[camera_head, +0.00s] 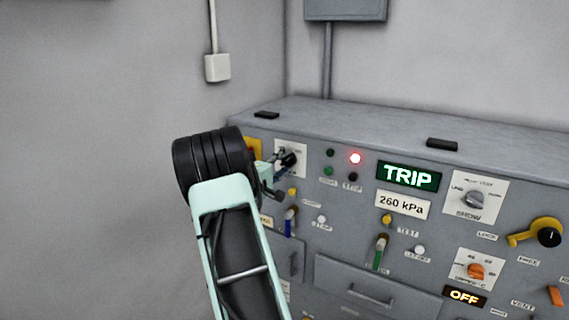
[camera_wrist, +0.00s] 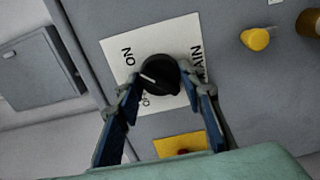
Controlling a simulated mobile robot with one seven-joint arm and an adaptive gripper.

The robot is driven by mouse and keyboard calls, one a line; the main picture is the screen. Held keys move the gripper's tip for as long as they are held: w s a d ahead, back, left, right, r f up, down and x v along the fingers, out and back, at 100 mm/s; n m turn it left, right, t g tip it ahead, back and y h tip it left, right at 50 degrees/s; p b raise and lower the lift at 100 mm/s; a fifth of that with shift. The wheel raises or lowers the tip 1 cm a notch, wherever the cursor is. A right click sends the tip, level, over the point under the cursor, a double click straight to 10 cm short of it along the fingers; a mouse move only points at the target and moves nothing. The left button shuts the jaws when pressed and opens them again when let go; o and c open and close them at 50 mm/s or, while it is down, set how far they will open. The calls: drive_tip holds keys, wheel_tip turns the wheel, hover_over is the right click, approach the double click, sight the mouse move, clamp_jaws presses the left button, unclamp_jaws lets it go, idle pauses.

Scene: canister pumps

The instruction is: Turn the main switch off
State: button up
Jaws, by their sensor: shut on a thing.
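The main switch is a black rotary knob (camera_wrist: 160,75) with a pale pointer line, on a white label plate (camera_wrist: 189,44). The plate shows "ON", part of another word that starts "OF", and part of "MAIN". In the wrist view the pointer line lies toward the left end of the knob, between the two position words. In the head view the knob (camera_head: 288,159) shows at the panel's upper left, partly behind my gripper. My gripper (camera_wrist: 160,92) is shut on the knob, one finger at each side. The gripper's palm end is hidden in the head view by my arm.
A yellow plate (camera_wrist: 180,145) with a red part lies beside the switch. Free space lies before the left wall.

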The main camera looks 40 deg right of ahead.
drive_tip(key=shift+n, duration=0.3)
drive_tip(key=shift+f+n+b, duration=0.15)
drive_tip(key=shift+n+b, duration=0.95)
drive_tip(key=shift+n, duration=0.1)
drive_tip(key=n+b, duration=0.1)
drive_tip(key=n, duration=0.4)
drive_tip(key=n+p, duration=0.1)
drive_tip(key=n, duration=0.4)
drive_tip(key=shift+r, duration=0.2)
drive_tip(key=n+p, duration=0.3)
drive_tip(key=n, duration=0.1)
drive_tip(key=shift+n, duration=0.4)
drive_tip(key=o, duration=1.2)
drive_tip(key=shift+c, duration=0.2)
